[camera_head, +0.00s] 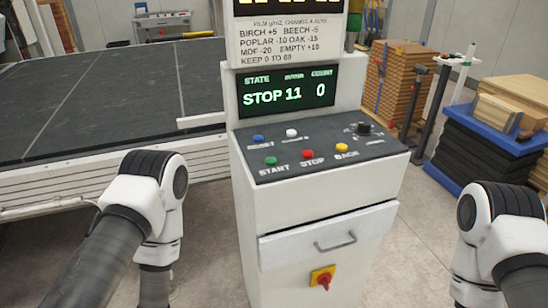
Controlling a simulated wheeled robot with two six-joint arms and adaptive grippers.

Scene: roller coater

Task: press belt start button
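The control console (318,228) stands in the middle of the head view. Its sloped dark panel carries a green button (271,160) labelled START, a red STOP button (308,154) and a yellow button (342,148) labelled BACK. A blue button (258,138), a white button (292,132) and a black knob (364,128) sit behind them. The display (288,92) reads STOP 11 and 0. My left arm is at the left and my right arm at the right, both apart from the console. Neither gripper's fingers can be seen.
A wide dark conveyor belt (110,95) runs behind and left of the console. A drawer handle (335,242) and a red rotary switch (323,281) are on the console front. Stacked boards (400,80) and a blue-topped stack (485,130) stand at the right.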

